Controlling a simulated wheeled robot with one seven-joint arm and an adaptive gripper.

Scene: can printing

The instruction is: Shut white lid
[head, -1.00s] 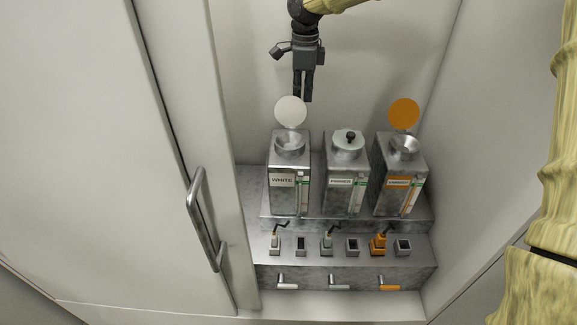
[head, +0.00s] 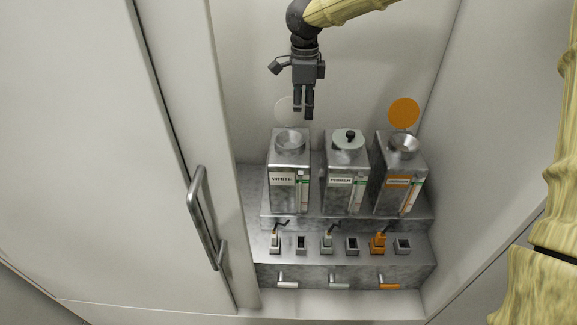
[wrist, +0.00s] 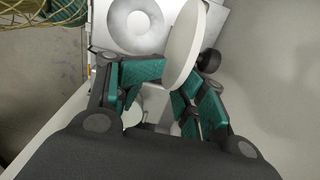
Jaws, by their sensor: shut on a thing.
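The white lid (head: 285,110) stands raised behind the open round mouth of the canister labelled WHITE (head: 289,160). In the head view it is pale and hard to tell from the wall. My gripper (head: 303,114) points down just behind that canister, at the right side of the lid. In the wrist view the lid (wrist: 187,38) is a thin disc seen nearly edge-on between the green-padded fingers of my gripper (wrist: 172,82), which are shut on it. The canister's round mouth (wrist: 138,20) shows beyond, uncovered.
The PRIMER canister (head: 346,160) with a black-knobbed lid stands right of the white one. The canister with a raised orange lid (head: 404,112) is further right. Small valves line the step below. A door with a handle (head: 205,218) bounds the left, a wall the right.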

